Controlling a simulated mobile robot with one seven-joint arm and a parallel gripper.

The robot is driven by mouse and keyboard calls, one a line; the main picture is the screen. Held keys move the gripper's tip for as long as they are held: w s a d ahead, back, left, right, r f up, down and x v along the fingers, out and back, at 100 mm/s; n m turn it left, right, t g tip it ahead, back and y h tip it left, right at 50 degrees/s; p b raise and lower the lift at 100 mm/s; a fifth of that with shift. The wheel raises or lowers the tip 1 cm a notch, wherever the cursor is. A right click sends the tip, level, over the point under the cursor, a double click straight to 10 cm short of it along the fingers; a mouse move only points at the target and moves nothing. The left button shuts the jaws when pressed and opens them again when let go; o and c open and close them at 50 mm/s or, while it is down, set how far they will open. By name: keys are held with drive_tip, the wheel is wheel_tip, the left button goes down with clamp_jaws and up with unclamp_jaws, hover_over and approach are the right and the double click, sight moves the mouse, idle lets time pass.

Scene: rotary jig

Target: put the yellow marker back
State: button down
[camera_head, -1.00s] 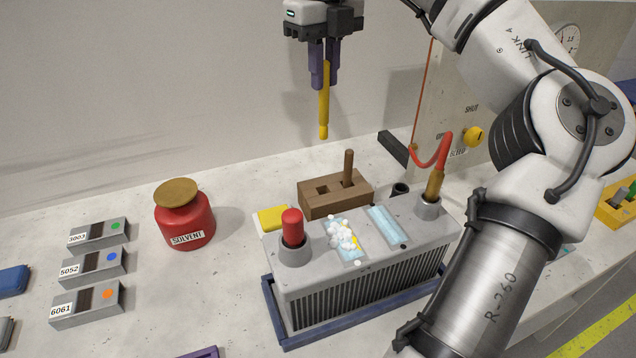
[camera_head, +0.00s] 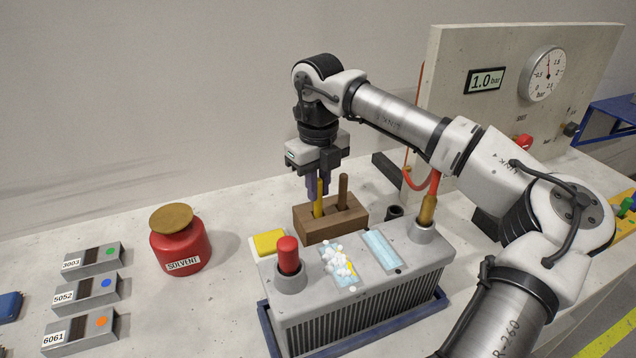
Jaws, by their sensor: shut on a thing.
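The yellow marker (camera_head: 319,198) is upright between the fingers of my gripper (camera_head: 319,190). The gripper is shut on it and points straight down. The marker's lower end is at the left hole of the brown wooden block (camera_head: 330,226). The hole is hidden behind the marker, so I cannot tell how deep the tip sits. A brown stick (camera_head: 342,190) stands in the block's right hole, close to the right of the gripper.
A grey battery-like box (camera_head: 365,300) with a red-capped post (camera_head: 288,256) and a brass post (camera_head: 427,212) stands in front of the block. A yellow pad (camera_head: 268,242) lies left of the block. A red solvent jar (camera_head: 181,248) stands farther left, with clear table between.

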drive_tip(key=shift+f, duration=0.2)
drive_tip(key=c, duration=1.4)
unclamp_jaws()
drive_tip(key=shift+r, duration=0.15)
wheel_tip(320, 180, up, 12)
drive_tip(key=shift+r+b, duration=0.1)
drive_tip(key=shift+b, duration=0.35)
